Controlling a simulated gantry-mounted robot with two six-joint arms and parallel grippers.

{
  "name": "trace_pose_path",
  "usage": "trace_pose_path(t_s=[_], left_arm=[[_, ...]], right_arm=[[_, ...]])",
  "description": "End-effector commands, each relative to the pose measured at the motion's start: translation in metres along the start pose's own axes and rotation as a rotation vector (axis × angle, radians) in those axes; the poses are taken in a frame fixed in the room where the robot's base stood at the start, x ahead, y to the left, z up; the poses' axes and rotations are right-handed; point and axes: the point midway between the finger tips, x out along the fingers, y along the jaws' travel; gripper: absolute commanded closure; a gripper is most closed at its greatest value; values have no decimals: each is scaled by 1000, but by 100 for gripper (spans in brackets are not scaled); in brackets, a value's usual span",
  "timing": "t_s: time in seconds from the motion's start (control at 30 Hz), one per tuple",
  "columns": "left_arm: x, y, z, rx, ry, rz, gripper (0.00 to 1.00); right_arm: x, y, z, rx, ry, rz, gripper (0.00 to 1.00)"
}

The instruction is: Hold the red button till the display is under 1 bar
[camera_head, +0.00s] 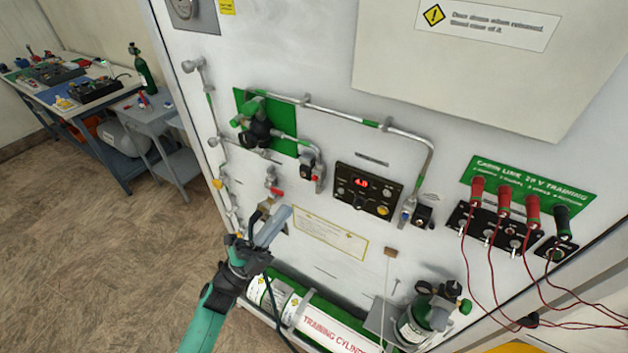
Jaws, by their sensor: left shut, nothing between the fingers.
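The display (361,183) glows red on a black control box in the middle of the white panel and appears to read 4.0. A small red part (277,191), possibly the red button, sits on a small valve left of and below the box. Another small red part (305,172) shows on a fitting nearby; I cannot tell for sure which is the button. My left gripper (283,214) is shut and empty, its fingertips just below the first red part. Contact with it is not visible. My right gripper is not in view.
Metal pipes (340,112) run across the panel above the box. Red and black plugs with loose wires (504,200) are at the right. A training cylinder (330,331) and a gauge assembly (425,312) sit below. A workbench (62,95) stands at the left.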

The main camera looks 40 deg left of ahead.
Motion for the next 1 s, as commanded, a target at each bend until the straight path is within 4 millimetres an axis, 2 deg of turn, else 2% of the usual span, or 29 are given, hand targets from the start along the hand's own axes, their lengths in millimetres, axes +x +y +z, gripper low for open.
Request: trace_pose_path(t_s=[0.4, 0.53, 1.0], left_arm=[[38, 34, 30, 0, 2, -1, 100], [47, 38, 36, 1, 1, 0, 100], [53, 38, 38, 0, 0, 0, 100]], right_arm=[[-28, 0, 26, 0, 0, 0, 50], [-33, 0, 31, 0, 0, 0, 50], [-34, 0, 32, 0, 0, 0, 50]])
